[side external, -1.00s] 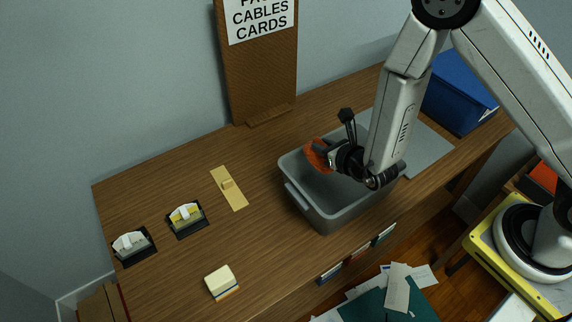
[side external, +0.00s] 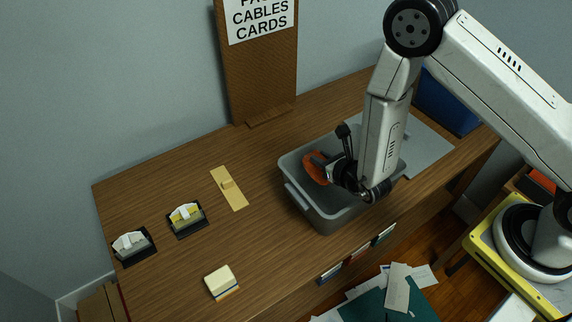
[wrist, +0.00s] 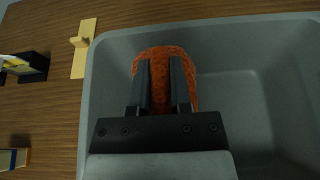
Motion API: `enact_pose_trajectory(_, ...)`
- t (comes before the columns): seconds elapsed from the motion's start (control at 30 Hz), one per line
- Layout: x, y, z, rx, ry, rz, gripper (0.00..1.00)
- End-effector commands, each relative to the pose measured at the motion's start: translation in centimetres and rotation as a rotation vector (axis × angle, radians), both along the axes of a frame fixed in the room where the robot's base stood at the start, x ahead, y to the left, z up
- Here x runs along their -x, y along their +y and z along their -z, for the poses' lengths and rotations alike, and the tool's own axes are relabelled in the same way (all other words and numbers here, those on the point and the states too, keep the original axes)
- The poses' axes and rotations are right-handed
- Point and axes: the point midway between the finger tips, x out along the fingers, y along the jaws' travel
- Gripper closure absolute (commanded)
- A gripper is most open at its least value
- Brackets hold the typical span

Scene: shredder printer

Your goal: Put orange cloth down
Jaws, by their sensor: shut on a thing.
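The orange cloth (side external: 314,169) is a rounded, textured piece inside the grey bin, near its left side in the side view. My gripper (side external: 330,172) is shut on it, and the arm reaches down into the bin. In the wrist view the cloth (wrist: 178,55) shows behind and between the two dark fingers of my gripper (wrist: 165,82). The grey bin (side external: 315,212) stands on the desk and also fills much of the wrist view (wrist: 262,90). Whether the cloth touches the bin floor I cannot tell.
A yellow strip with a knob (side external: 229,188) lies left of the bin, with two card holders (side external: 187,219) (side external: 133,246) farther left. A sponge-like block (side external: 221,282) sits near the front. A blue box (side external: 445,102) stands behind my arm. Desk between is clear.

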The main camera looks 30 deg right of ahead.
Motion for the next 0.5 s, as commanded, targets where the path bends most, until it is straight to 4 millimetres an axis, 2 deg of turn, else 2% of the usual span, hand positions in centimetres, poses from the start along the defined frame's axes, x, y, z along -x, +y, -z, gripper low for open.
enact_pose_trajectory(0.33,0.0,0.0,2.7,0.001,0.002,0.0,1.0)
enact_pose_trajectory(0.5,0.0,0.0,3.4,0.0,-0.001,0.0,1.0)
